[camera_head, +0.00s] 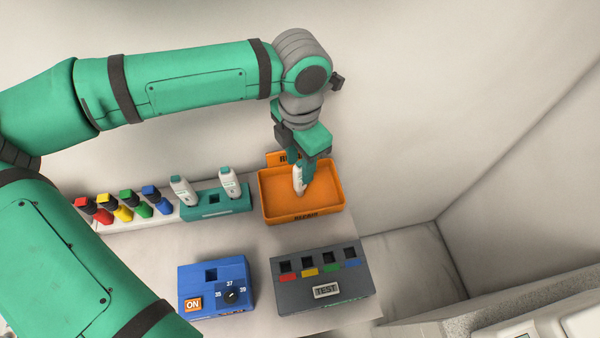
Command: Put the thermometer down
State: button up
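A white thermometer (299,182) stands roughly upright at the orange tray (300,214), slightly tilted. My gripper (302,170) comes down from above, with its teal fingers on either side of the thermometer's upper part, and appears shut on it. The fingers hide part of the thermometer. I cannot tell whether its lower end touches the tray floor. Two similar white thermometers (181,190) (229,183) stand in the teal holder (214,209) to the left, with an empty slot between them.
Red, yellow, green and blue-topped items (124,204) stand in a row at the left. A blue box (206,277) with an ON button and dial, and a dark grey TEST box (322,276) with several slots, stand in front. A wall rises behind.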

jog(key=shift+r, duration=2.1)
